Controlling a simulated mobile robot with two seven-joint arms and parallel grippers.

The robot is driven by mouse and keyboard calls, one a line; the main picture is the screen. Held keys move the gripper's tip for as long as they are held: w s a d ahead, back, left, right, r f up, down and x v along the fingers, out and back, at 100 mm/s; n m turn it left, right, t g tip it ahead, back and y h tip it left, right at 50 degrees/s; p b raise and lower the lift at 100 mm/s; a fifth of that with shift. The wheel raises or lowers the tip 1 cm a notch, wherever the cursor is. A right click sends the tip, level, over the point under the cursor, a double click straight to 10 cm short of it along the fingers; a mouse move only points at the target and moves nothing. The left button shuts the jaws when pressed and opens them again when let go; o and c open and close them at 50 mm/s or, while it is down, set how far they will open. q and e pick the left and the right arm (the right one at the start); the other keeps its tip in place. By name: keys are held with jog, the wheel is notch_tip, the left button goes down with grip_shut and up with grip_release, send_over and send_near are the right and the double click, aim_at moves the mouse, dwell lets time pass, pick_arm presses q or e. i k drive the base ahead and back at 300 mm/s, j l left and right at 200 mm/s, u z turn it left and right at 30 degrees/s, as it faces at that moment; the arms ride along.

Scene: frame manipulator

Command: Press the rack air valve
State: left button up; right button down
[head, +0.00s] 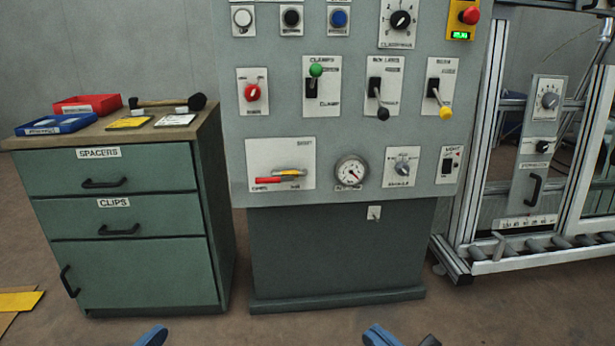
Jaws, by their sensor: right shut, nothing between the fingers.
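The grey control panel (345,130) stands upright ahead in the head view. Low on its left, a white plate (280,155) carries a red handle (267,180) and a yellow-orange handle (288,171), which looks like a valve. Its small lettering is too blurred to read, so I cannot confirm it is the rack air valve. A round gauge (351,172) sits to its right. My right gripper (382,336) shows only in part at the bottom edge, shut, empty and well below the panel. A blue part of my left arm (152,336) shows at the bottom edge; its fingers cannot be made out.
A green drawer cabinet (130,215) stands left, with a red bin (88,104), a blue bin (56,125) and a hammer (168,103) on top. A metal frame with rollers (540,250) stands right. Other knobs and levers crowd the panel. The floor before the panel is clear.

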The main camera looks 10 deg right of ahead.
aim_at(270, 179)
jog(key=i+u, duration=0.15)
jog(key=u, duration=0.35)
jog(key=i+u, duration=0.3)
jog(key=i+l+u, duration=0.1)
jog(key=u, duration=0.15)
